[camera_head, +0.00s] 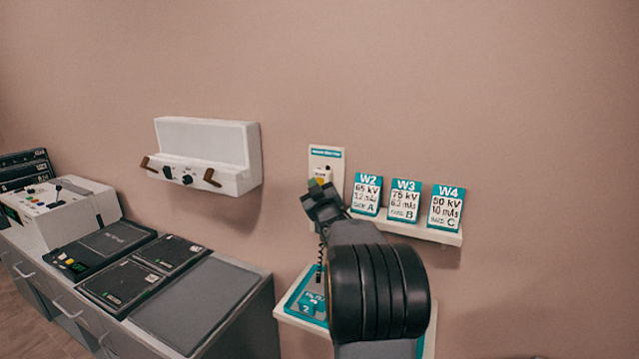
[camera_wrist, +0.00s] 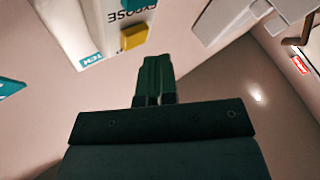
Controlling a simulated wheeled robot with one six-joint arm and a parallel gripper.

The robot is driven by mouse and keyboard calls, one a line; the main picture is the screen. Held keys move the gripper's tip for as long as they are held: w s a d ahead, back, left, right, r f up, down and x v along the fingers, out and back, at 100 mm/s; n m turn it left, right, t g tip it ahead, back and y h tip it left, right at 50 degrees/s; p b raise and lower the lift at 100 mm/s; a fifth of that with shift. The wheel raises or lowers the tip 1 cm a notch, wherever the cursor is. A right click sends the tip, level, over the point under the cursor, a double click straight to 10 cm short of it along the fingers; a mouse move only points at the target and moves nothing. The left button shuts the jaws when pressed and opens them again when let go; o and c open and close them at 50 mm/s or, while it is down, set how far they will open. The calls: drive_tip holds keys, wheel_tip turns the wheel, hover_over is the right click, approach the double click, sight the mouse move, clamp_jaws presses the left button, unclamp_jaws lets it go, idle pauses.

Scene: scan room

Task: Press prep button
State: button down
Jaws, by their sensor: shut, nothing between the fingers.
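A white wall panel (camera_head: 332,160) with a teal header hangs left of the card shelf. In the wrist view the panel (camera_wrist: 75,22) shows upside down at the upper left, with the word EXPOSE. A yellow button (camera_wrist: 133,38) stands out from it beside that word. No PREP label is readable, so I cannot tell from lettering which button is prep. My gripper (camera_head: 318,187) is in front of the panel's lower part and hides some of it. In the wrist view my gripper (camera_wrist: 157,60) is shut and empty, its tips close to the yellow button. Contact cannot be told.
A shelf (camera_head: 410,226) with cards W2, W3 and W4 is just right of my gripper. A teal-edged tray (camera_head: 291,303) is below. A white wall unit (camera_head: 207,150) with brown handles and a counter (camera_head: 204,305) are left.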

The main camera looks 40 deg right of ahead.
drive_tip(key=shift+d, duration=0.15)
idle(0.7)
drive_tip(key=shift+w+d+b, duration=0.2)
drive_tip(key=shift+d+b, duration=0.05)
drive_tip(key=shift+b, duration=0.05)
drive_tip(key=shift+w+d, duration=0.2)
drive_tip(key=shift+d, duration=0.2)
idle(0.9)
drive_tip(key=shift+s+a+b, duration=0.45)
drive_tip(key=shift+a+b, duration=0.35)
drive_tip(key=shift+b, duration=0.2)
drive_tip(key=shift+s+a+b, duration=0.4)
drive_tip(key=shift+a+b, duration=0.25)
drive_tip(key=shift+a, duration=0.1)
drive_tip(key=shift+s+a+b, duration=0.35)
drive_tip(key=shift+a+b, duration=0.3)
drive_tip(key=shift+a, duration=0.1)
drive_tip(key=shift+s+a+b, duration=0.4)
drive_tip(key=shift+a+b, duration=0.25)
drive_tip(key=shift+a, duration=0.1)
